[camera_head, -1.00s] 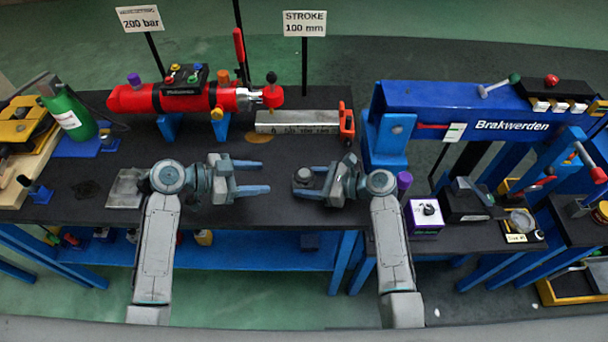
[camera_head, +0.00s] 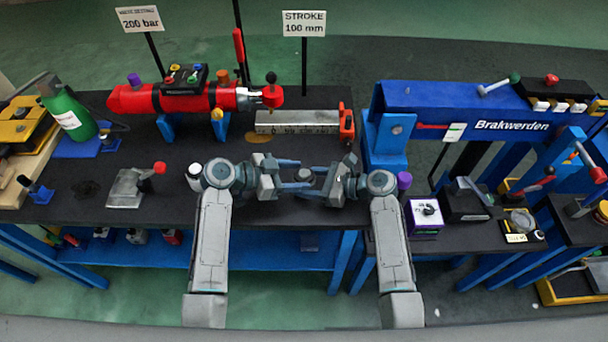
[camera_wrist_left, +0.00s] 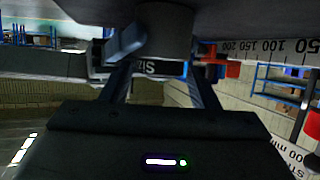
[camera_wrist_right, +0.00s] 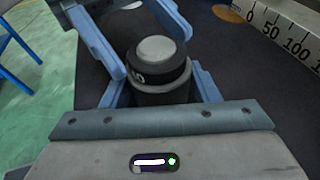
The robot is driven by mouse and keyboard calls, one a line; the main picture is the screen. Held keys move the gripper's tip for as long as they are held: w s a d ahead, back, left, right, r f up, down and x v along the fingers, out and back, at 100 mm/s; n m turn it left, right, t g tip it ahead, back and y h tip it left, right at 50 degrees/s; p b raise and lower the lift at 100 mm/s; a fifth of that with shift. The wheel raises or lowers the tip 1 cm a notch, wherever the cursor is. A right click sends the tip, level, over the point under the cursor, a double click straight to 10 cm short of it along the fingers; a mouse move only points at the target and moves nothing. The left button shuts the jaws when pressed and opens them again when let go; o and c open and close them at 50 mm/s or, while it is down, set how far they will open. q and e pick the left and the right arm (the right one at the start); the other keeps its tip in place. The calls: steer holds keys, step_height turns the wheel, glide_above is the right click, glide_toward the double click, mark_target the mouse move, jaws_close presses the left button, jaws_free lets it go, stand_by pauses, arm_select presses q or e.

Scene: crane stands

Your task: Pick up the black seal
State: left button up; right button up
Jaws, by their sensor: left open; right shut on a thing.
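My right gripper (camera_head: 318,182) is shut on the cylinder's lower part, below the band. My left gripper (camera_head: 288,173) is open and faces it, its fingers on both sides of the band; whether they touch it I cannot tell.
A steel ruler block (camera_head: 297,122) and a red hydraulic cylinder (camera_head: 190,97) lie behind the grippers. A grey block with a red handle (camera_head: 133,187) stands left. A purple-sided box (camera_head: 424,219) stands right. The table between the grippers and the ruler block is clear.

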steer(key=shift+f, duration=0.1)
arm_select(q)
steer(key=c, duration=0.7)
steer(key=shift+c, duration=0.2)
arm_select(e)
steer(key=o, duration=1)
arm_select(q)
step_height(320, 180, up, 10)
arm_select(e)
steer(key=shift+d, duration=0.1)
steer(key=v, duration=1.2)
